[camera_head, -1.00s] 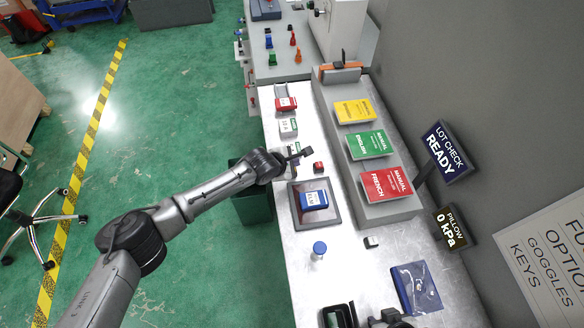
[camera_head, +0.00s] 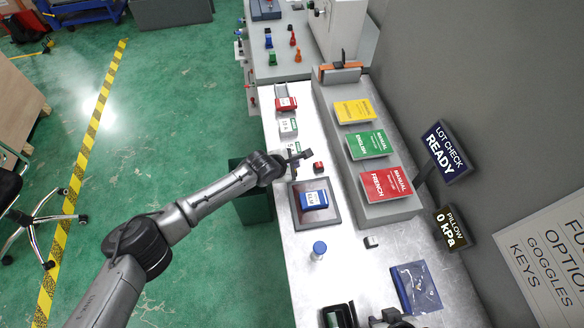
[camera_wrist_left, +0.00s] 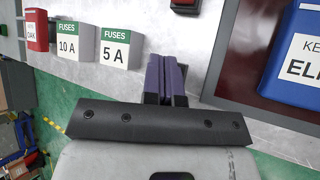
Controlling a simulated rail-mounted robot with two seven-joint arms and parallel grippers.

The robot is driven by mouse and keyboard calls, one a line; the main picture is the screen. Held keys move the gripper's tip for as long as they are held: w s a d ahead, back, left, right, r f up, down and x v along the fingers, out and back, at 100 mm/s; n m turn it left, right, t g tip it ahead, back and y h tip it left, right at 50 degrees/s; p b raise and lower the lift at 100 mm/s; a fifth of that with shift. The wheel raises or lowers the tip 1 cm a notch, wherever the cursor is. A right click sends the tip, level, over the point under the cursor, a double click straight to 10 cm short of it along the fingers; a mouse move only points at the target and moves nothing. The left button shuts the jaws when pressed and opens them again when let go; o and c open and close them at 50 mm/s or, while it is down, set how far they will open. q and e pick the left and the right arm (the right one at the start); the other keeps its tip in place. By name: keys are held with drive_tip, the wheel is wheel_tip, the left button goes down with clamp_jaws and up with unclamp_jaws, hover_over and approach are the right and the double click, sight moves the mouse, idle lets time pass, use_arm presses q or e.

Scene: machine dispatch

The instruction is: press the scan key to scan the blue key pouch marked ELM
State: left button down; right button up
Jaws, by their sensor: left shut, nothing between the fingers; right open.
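The blue key pouch marked ELM (camera_head: 314,199) lies on a dark framed pad (camera_head: 334,217); its edge also shows in the left wrist view (camera_wrist_left: 293,84) at the right. The red scan key (camera_head: 318,167) sits in a small dark housing just beyond the pad; its lower edge shows at the top of the left wrist view (camera_wrist_left: 185,2). My left gripper (camera_head: 295,169) is near the pad's far left corner, to the left of the key and apart from it. Its purple fingers (camera_wrist_left: 165,76) are shut and empty. My right gripper (camera_head: 390,319) is partly visible at the bottom edge, open.
Manuals rest on a grey raised shelf (camera_head: 391,213). The sign reads LOT CHECK READY (camera_head: 444,153).

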use_arm(q)
drive_tip(key=shift+f, duration=0.45)
use_arm(e)
drive_tip(key=shift+a+f, duration=0.1)
drive_tip(key=shift+f, duration=0.05)
idle(0.4)
use_arm(q)
drive_tip(key=shift+r, duration=0.1)
drive_tip(key=shift+r+p, duration=0.85)
drive_tip(key=shift+p, duration=0.25)
use_arm(e)
drive_tip(key=shift+r, duration=1.25)
use_arm(q)
wheel_tip(320, 180, up, 5)
drive_tip(key=p, duration=0.5)
drive_tip(key=shift+p, duration=0.35)
use_arm(e)
wheel_tip(320, 180, up, 6)
drive_tip(key=shift+f, duration=0.15)
